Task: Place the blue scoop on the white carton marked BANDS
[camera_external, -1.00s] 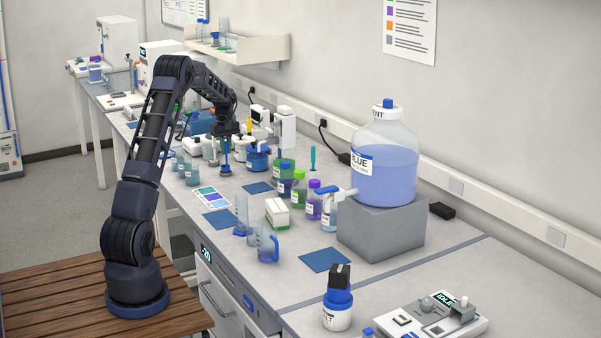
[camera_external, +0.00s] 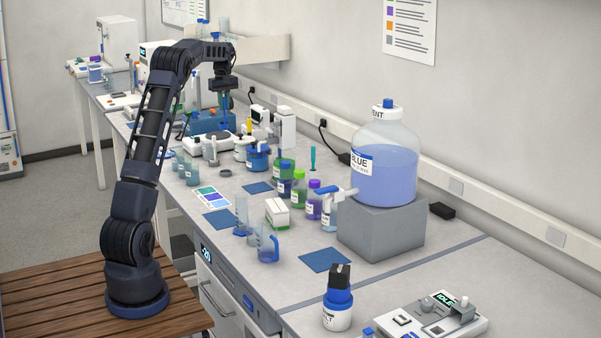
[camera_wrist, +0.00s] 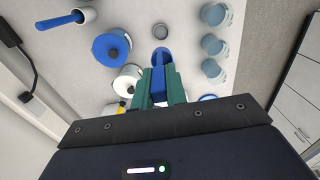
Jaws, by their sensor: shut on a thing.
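My gripper (camera_external: 222,84) is raised high over the far part of the bench and is shut on the blue scoop (camera_external: 225,101). The scoop hangs below the fingers, clear of the bench. In the wrist view the green fingertips (camera_wrist: 160,84) close on it, and its round blue end (camera_wrist: 162,57) shows beyond them. A small white carton with a green stripe (camera_external: 277,214) stands on the bench nearer the outside camera, well away from my gripper. Its print is too small to read. I cannot make out the carton in the wrist view.
A blue pot (camera_external: 258,158), lidded bottles (camera_external: 299,187) and beakers (camera_external: 192,171) crowd the bench between gripper and carton. A large blue-filled carboy (camera_external: 387,172) stands on a grey block (camera_external: 380,230) to the right. A blue mat (camera_external: 325,259) lies bare in front.

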